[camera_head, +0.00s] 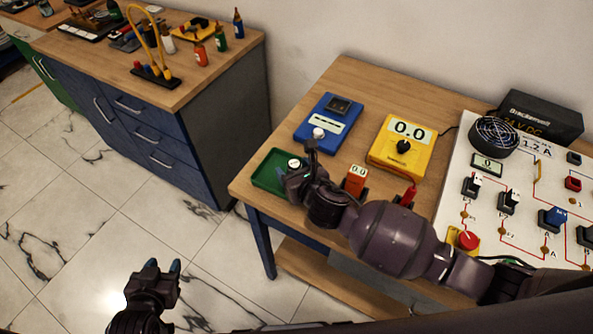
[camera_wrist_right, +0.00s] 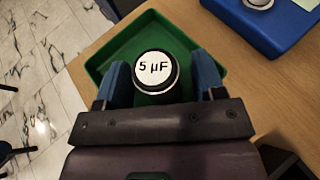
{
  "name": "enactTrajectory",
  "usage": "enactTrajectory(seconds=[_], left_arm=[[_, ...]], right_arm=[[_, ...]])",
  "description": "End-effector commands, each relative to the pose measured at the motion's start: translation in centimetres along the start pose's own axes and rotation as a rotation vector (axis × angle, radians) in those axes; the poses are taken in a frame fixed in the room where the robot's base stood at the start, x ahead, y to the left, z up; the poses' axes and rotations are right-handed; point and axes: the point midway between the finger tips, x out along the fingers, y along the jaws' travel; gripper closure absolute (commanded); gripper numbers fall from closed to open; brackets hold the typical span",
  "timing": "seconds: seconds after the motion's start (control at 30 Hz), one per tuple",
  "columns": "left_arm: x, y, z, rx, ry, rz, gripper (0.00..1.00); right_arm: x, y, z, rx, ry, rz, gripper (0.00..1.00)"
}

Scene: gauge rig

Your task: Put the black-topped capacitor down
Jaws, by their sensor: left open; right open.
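The capacitor (camera_wrist_right: 154,70) has a white face marked "5 µF" inside a black rim, and it stands upright in the green tray (camera_wrist_right: 100,66). In the head view the capacitor (camera_head: 294,163) shows at the tray's right part, partly hidden by my right gripper (camera_head: 297,172). In the right wrist view my right gripper (camera_wrist_right: 162,75) is open, with one blue finger on each side of the capacitor. I see small gaps beside it. The tray (camera_head: 266,167) lies at the table's front left corner. My left gripper (camera_head: 163,266) is open and empty above the floor.
A blue meter (camera_head: 338,108) with a round white-topped part (camera_head: 319,133) stands behind the tray. A yellow meter (camera_head: 412,128) reads 0.0. An orange device (camera_head: 356,177) and a white circuit panel (camera_head: 455,165) stand to the right, near my right arm.

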Motion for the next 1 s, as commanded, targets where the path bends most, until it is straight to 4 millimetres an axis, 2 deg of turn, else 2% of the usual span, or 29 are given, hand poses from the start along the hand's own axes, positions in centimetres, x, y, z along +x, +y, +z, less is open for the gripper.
enactTrajectory(seconds=[0.13, 0.23, 0.7, 0.83, 1.0], left_arm=[[-0.1, 0.0, -0.1, 0.0, -0.001, 0.0, 0.54], [-0.2, -0.1, -0.1, 0.0, -0.003, 0.0, 0.54], [-0.6, -0.1, -0.1, 0.0, -0.011, -0.001, 0.54], [-0.7, -0.1, -0.1, 0.0, -0.012, -0.001, 0.54], [-0.7, -0.1, -0.1, 0.0, -0.012, -0.001, 0.54]], right_arm=[[-0.7, 0.0, 0.2, 0.0, 0.0, 0.0, 0.37], [-1.9, 0.0, 0.3, -0.001, -0.001, 0.001, 0.37], [-10.2, -0.1, 0.2, 0.0, 0.001, 0.0, 0.37], [-11.5, 0.0, 0.2, 0.0, 0.0, 0.001, 0.37], [-12.1, 0.0, 0.2, 0.0, -0.001, -0.001, 0.37]])
